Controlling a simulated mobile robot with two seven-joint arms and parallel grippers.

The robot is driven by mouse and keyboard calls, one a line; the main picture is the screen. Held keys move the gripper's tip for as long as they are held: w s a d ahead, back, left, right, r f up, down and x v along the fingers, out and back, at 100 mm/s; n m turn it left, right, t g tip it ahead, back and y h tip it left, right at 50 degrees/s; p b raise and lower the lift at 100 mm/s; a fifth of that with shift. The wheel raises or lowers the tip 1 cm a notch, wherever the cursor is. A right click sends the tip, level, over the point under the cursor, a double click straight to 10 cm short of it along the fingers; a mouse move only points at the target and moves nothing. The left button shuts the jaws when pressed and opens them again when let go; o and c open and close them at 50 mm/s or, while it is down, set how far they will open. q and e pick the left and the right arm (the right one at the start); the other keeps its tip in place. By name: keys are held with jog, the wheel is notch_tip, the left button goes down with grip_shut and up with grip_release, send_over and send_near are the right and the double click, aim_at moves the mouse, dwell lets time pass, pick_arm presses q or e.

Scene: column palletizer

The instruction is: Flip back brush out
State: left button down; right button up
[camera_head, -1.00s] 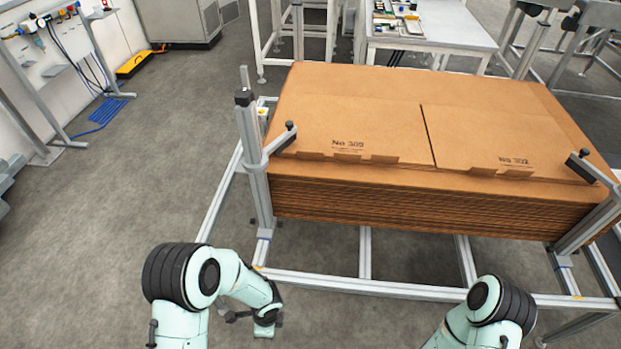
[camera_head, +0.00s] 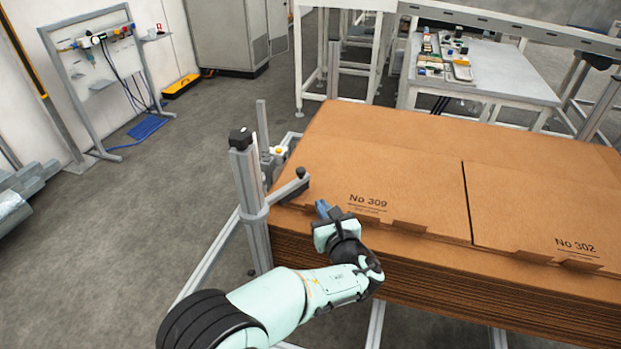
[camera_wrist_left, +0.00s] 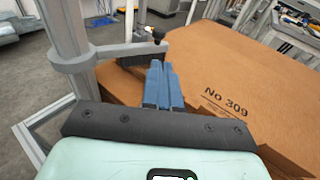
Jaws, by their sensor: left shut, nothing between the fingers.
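A dark brush (camera_head: 290,186) sits on a short arm of the grey metal post (camera_head: 249,190) at the left front corner of the cardboard stack. Its bar lies over the stack's edge. In the left wrist view the brush (camera_wrist_left: 143,52) shows just beyond the fingertips, slightly left of them. My left gripper (camera_head: 322,209) is shut and empty, with blue fingers pointing toward the brush, just right of it and above the cardboard. The fingers also show in the wrist view (camera_wrist_left: 163,85). Whether they touch the brush I cannot tell. My right gripper is out of view.
The cardboard stack (camera_head: 410,160), printed No 309 and No 302, fills the right side. A second upright with a yellow-marked fitting (camera_head: 278,152) stands behind the front post. A white table (camera_head: 500,84) stands beyond.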

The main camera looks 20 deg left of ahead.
aim_at(302, 173)
pick_arm(q)
jog(key=shift+s+a, duration=0.1)
jog(key=x, duration=1.4)
jog(key=shift+f+b, duration=0.1)
jog(key=shift+b, duration=0.2)
